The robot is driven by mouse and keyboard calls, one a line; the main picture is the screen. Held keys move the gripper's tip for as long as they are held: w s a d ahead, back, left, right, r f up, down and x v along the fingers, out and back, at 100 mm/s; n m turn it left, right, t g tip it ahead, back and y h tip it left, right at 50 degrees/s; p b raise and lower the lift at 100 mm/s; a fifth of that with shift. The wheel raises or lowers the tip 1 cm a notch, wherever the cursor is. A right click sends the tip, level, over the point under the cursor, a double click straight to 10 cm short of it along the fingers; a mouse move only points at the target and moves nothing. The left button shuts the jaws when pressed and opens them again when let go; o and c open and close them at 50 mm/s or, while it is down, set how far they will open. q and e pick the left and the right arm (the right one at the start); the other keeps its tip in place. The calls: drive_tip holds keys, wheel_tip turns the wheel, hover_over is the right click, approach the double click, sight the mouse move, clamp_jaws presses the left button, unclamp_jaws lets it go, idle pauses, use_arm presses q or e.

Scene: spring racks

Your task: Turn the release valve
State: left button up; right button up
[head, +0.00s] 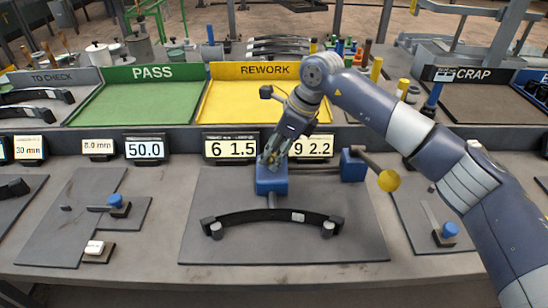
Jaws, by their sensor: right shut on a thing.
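A blue press block (271,183) stands at the middle of the dark bench plate (215,248). My right gripper (270,157) comes down from the upper right and is shut on the release valve at the top of this block. The valve is mostly hidden by the fingers, so its angle cannot be told. A black curved spring leaf (272,216) lies below the block, on two grey supports. My left gripper is not in view.
A second blue block (353,165) carries a lever with a yellow ball (389,181). Digital displays (230,147) stand behind the plate. Green PASS (140,100) and yellow REWORK (247,103) trays lie farther back. A blue knob (116,200) stands on the left plate.

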drive_tip(key=n+g, duration=0.1)
drive_tip(key=n, duration=0.1)
drive_tip(key=shift+w+n+b, duration=0.1)
drive_tip(key=shift+n+b, duration=0.2)
drive_tip(key=shift+n, duration=0.1)
drive_tip(key=n+g, duration=0.1)
drive_tip(key=n, duration=0.2)
drive_tip(key=shift+w+r+n+g, duration=0.1)
drive_tip(key=shift+n+g, duration=0.2)
drive_tip(key=n+g, duration=0.1)
drive_tip(key=n, duration=0.1)
drive_tip(key=shift+n+h+p, duration=0.3)
drive_tip(key=shift+n+p, duration=0.05)
drive_tip(key=shift+n, duration=0.05)
drive_tip(key=shift+a+n+g+p, duration=0.1)
drive_tip(key=shift+n+g+p, duration=0.25)
drive_tip(key=shift+n, duration=0.85)
drive_tip(key=shift+w+n+h, duration=0.1)
drive_tip(key=shift+n+h, duration=0.3)
drive_tip(key=shift+n, duration=0.1)
drive_tip(key=o, duration=1)
drive_tip(key=shift+o, duration=0.2)
drive_tip(key=shift+m, duration=0.4)
